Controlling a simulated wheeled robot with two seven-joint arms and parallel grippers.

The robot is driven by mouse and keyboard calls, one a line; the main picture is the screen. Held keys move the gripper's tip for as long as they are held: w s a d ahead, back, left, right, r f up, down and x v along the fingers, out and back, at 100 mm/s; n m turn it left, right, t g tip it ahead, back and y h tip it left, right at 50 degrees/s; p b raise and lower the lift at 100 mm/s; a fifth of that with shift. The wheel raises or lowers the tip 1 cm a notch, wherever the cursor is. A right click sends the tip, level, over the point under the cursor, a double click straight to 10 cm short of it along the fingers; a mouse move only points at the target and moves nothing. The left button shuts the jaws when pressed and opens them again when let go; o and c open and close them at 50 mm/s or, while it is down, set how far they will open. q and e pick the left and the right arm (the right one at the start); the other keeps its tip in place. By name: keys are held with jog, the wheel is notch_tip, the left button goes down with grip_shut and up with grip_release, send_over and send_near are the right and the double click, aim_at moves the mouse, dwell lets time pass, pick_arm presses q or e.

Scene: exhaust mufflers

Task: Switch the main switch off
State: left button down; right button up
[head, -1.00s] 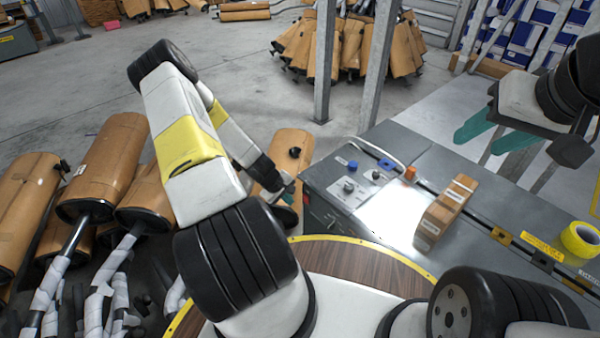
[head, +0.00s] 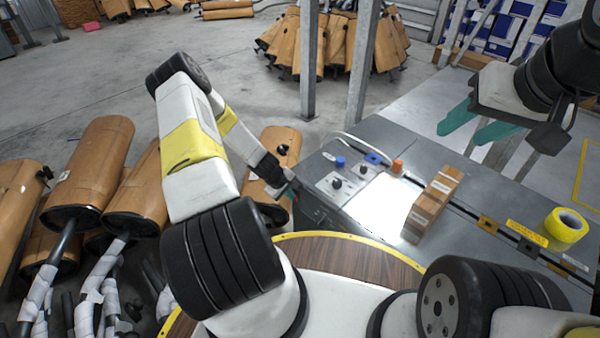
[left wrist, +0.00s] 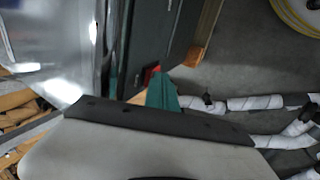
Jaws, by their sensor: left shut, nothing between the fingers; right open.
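The grey cabinet bench (head: 385,150) stands in front of me. A small red part (left wrist: 151,73), likely the main switch, is on its dark side face. In the left wrist view it lies right beside my left gripper's teal tip, which partly covers it; I cannot tell whether they touch. In the head view my left gripper (head: 288,184) is shut and empty at the cabinet's left side. The switch's position cannot be read. My right gripper (head: 477,126) is open and empty above the bench's right part.
Wrapped mufflers (head: 95,170) crowd the left floor. Metal posts (head: 309,60) rise behind the bench.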

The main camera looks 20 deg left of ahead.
pick_arm(q)
jog(key=shift+w+d+r, duration=0.15)
jog(key=shift+w+r, duration=0.1)
jog(key=shift+r, duration=0.05)
jog(key=shift+r, duration=0.6)
